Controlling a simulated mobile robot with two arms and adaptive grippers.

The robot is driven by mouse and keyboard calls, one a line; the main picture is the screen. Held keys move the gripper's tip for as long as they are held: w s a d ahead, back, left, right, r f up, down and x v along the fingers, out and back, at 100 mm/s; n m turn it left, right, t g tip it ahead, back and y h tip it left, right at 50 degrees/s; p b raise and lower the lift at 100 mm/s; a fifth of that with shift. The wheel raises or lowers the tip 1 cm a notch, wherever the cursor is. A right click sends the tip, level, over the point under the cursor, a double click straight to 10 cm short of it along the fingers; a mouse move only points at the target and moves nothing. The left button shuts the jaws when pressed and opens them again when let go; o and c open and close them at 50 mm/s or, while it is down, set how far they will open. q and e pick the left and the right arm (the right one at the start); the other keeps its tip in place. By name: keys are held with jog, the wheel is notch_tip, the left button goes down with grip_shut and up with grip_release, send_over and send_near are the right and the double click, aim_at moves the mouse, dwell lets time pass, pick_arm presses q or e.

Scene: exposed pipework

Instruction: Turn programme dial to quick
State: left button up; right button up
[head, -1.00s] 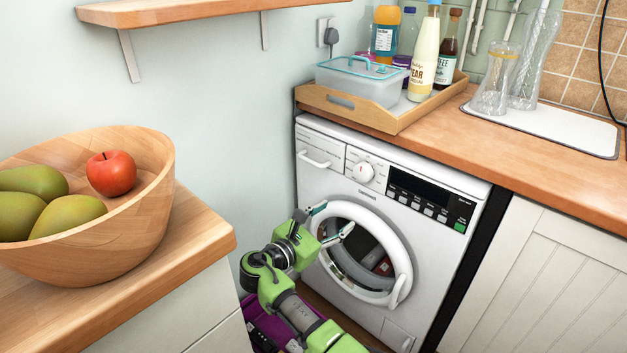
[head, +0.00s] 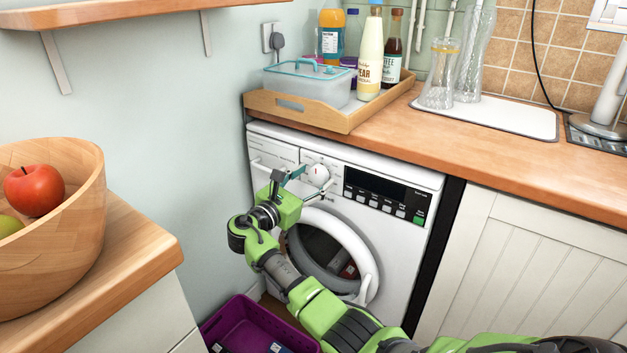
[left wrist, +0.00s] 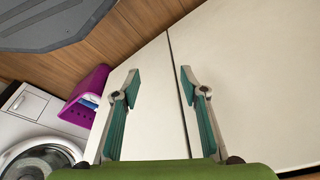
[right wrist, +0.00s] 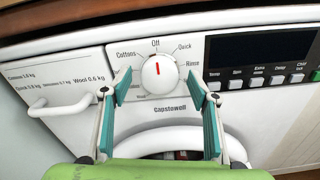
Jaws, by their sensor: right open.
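The white programme dial (right wrist: 158,74) is on the washing machine (head: 405,225) front. Its red mark points up towards "Off" in the right wrist view, with "Quick" printed to the right of that. The dial also shows in the head view (head: 318,175). My right gripper (head: 306,181) is open in front of the dial. In the right wrist view its fingers stand either side of the dial; I cannot tell whether they touch it. My left gripper (left wrist: 159,76) is open and empty in the left wrist view, in front of pale cabinet panels.
The drawer handle (right wrist: 62,104) is left of the dial and the dark display (right wrist: 262,47) with buttons is right of it. The round door (head: 368,285) is below. A purple crate (head: 228,325) stands on the floor. A wooden fruit bowl (head: 60,235) sits on the left counter.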

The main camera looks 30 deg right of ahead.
pick_arm(q)
jog(key=shift+r, duration=0.2)
pick_arm(e)
jog(key=shift+w+d, duration=0.2)
jog(key=shift+d, duration=0.2)
jog(key=c, duration=1.1)
